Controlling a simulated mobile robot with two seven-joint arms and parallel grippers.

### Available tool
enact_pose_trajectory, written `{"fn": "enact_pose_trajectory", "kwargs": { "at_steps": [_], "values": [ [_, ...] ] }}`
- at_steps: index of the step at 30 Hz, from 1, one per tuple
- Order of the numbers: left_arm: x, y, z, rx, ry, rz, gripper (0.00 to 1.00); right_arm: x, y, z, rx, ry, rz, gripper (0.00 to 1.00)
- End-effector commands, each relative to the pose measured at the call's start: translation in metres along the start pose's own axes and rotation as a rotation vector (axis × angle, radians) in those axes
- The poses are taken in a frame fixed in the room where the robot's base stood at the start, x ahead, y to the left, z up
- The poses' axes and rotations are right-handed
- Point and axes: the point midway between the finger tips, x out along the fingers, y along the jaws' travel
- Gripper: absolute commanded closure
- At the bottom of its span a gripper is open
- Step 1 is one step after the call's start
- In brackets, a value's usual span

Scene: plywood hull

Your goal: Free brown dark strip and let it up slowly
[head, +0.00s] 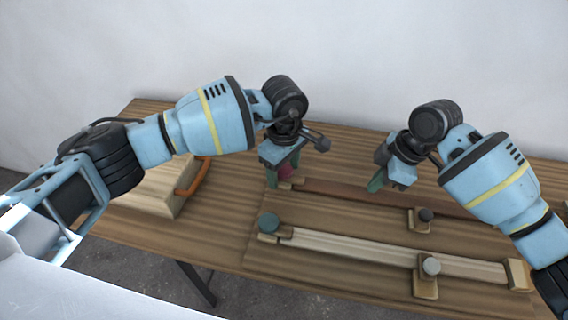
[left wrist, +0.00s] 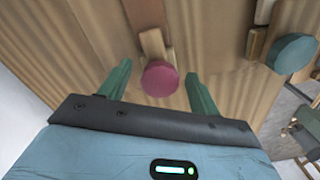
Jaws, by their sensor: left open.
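The brown dark strip (head: 345,192) lies along the back of the board, partly hidden behind my right gripper. Its left end also shows in the left wrist view (left wrist: 145,12), against a small wooden piece. A crimson round knob (left wrist: 160,78) sits on that piece. My left gripper (left wrist: 160,90) is open, with one green finger on each side of the knob and visible gaps. In the head view it hangs over the strip's left end. My right gripper (head: 384,181) is above the strip's middle; its finger gap is hidden.
A pale strip (head: 380,250) lies in front, with a teal knob (head: 268,222) at its left end and a grey knob (head: 430,266) on a wooden block. A dark knob (head: 425,215) stands on another block by the dark strip. A wooden box with an orange handle (head: 194,178) is left.

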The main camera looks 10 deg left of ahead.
Motion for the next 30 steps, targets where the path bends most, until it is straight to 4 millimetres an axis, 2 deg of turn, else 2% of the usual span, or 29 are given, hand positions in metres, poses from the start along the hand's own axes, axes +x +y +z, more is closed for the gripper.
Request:
{"fn": "enact_pose_trajectory", "kwargs": {
  "at_steps": [4,15,30],
  "values": [
    [0.0000,0.0000,0.0001,0.000,0.000,0.000,0.37,-0.0001,0.0000,0.0000,0.000,0.000,0.000,1.00],
    [-0.0004,0.0001,0.0001,0.000,0.000,0.000,0.85,0.0000,0.0000,0.0000,0.000,0.000,0.000,1.00],
    [-0.0007,0.0001,0.0000,0.000,0.000,0.000,0.85,0.0096,-0.0001,0.0030,0.001,0.000,0.000,1.00]
  ]
}}
